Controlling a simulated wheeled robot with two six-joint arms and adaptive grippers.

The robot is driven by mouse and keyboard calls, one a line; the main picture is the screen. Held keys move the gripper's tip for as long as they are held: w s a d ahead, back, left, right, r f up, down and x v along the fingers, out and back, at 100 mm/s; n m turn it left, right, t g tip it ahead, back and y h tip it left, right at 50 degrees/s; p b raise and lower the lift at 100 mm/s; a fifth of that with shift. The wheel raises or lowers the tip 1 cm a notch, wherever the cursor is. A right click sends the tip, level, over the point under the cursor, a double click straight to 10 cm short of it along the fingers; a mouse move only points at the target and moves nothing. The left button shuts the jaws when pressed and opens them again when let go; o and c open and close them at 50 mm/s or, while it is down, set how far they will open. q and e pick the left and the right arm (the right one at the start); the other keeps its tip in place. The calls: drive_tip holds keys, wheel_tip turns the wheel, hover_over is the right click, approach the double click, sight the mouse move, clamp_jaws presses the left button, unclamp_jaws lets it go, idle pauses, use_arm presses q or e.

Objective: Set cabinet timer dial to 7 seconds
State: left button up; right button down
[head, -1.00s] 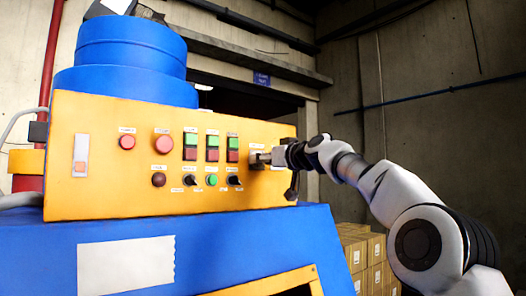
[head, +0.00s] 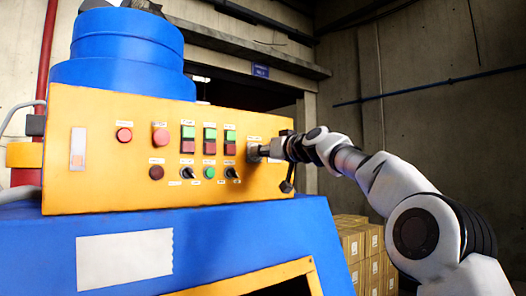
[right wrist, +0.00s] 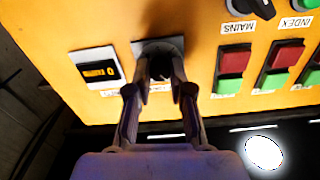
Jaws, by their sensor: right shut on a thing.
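The orange control panel (head: 110,185) on the blue machine carries the timer dial at its upper right end. In the right wrist view, the dark dial (right wrist: 160,68) sits on a grey plate, mostly hidden between the fingers. My right gripper (head: 264,151) is at the panel face, shut on the dial; its two fingers (right wrist: 158,85) show on either side of it. The dial's pointer and scale cannot be read. My left gripper is not in view.
A small display with orange digits (right wrist: 98,70) is beside the dial. Red and green push buttons (head: 209,140) and black selector switches (head: 232,173) are left of my gripper. Cardboard boxes (head: 355,245) stand at the lower right.

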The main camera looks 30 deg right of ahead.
drive_tip(key=m+p, duration=0.2)
drive_tip(key=m, duration=0.9)
drive_tip(key=m+p, duration=0.1)
drive_tip(key=m, duration=1)
drive_tip(key=shift+r+m+p, duration=0.2)
drive_tip(key=shift+m+p, duration=0.2)
drive_tip(key=shift+s+r, duration=0.1)
